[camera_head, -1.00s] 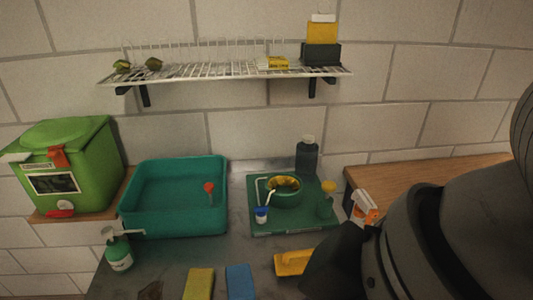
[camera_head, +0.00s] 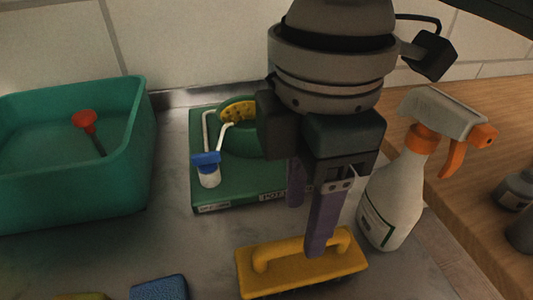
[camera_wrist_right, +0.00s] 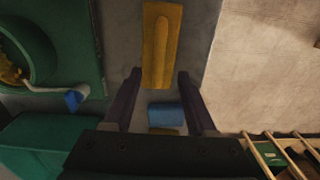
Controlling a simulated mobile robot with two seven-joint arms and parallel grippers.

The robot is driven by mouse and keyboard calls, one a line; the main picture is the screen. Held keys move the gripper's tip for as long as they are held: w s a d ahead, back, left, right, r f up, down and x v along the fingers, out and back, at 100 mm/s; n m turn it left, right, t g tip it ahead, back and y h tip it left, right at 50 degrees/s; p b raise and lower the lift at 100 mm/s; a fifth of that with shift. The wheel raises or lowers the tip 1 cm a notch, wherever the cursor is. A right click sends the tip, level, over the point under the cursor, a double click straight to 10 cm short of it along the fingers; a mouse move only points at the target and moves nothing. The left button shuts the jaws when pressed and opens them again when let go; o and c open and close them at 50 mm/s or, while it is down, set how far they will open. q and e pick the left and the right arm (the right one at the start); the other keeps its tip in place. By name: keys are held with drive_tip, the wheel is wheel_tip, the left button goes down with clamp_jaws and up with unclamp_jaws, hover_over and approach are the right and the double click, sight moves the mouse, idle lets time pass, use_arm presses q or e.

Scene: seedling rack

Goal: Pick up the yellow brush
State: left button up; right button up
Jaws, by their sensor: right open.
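The yellow brush (camera_head: 290,274) lies bristles down on the grey worktop, its arched handle on top. It also shows in the wrist view (camera_wrist_right: 162,45), just beyond the fingertips and roughly in line with the gap between them. My right gripper (camera_head: 305,228) is open and empty, pointing down above the brush. In the head view one fingertip overlaps the brush handle; I cannot tell whether it touches. Both fingers show apart in the wrist view (camera_wrist_right: 160,74). My left gripper is not in view.
A white spray bottle with orange trigger (camera_head: 392,205) stands close right of the gripper. A teal tub (camera_head: 135,190) is left. A blue sponge (camera_head: 160,289) lies left of the brush.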

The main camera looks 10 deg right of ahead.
sight(301, 255)
drive_tip(key=shift+s+f, duration=0.1)
drive_tip(key=shift+f, duration=0.85)
drive_tip(key=f, duration=0.3)
drive_tip(key=f+b, duration=0.1)
drive_tip(key=f, duration=0.1)
drive_tip(key=shift+d+f, duration=0.1)
drive_tip(key=shift+d, duration=0.25)
drive_tip(key=shift+w, duration=0.2)
drive_tip(key=shift+c, duration=0.3)
clamp_jaws()
